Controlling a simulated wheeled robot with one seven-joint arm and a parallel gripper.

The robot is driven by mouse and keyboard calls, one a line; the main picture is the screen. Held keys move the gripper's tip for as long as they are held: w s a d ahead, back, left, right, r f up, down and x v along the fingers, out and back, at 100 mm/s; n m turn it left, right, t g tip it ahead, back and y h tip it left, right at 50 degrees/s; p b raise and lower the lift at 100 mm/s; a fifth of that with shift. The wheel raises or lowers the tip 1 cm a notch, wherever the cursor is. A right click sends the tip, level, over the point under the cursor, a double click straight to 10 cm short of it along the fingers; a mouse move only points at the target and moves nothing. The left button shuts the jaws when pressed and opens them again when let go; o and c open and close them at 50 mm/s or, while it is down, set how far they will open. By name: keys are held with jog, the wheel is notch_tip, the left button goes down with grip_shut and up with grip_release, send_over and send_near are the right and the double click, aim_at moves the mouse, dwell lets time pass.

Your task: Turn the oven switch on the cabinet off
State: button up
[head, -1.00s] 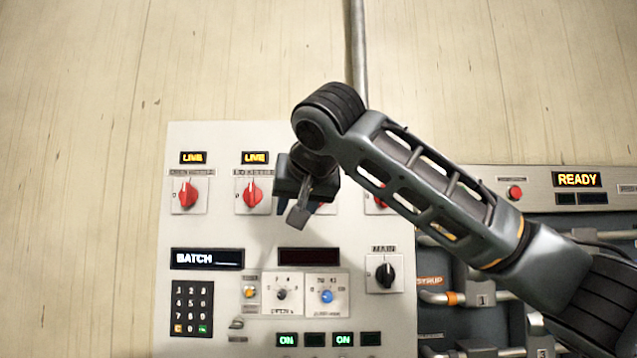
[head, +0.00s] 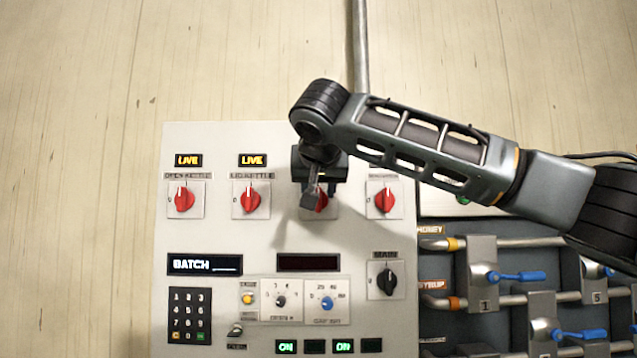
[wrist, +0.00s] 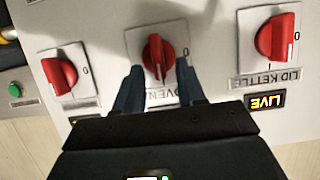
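The oven switch is a red rotary knob (wrist: 156,56) on a white square plate, labelled OVEN in the wrist view, where the panel appears upside down. Its white mark points down in that view, and a 0 is at its right side. In the head view my gripper (head: 313,197) covers most of this knob (head: 322,206), third in the row of red switches. In the wrist view my gripper (wrist: 158,88) is open, with one dark finger on each side of the knob's near end. I cannot tell whether the fingers touch it.
The lid kettle switch (wrist: 277,38) and another red switch (wrist: 60,74) flank the knob closely. A black MAIN switch (head: 386,279), keypad (head: 190,315) and small dials (head: 304,301) are lower on the cabinet. Blue-handled valves (head: 516,277) are at right. Bare wall is above.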

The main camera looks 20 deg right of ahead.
jog(key=shift+w+d+f, duration=0.1)
jog(key=shift+w, duration=0.15)
grip_shut()
dwell(0.3)
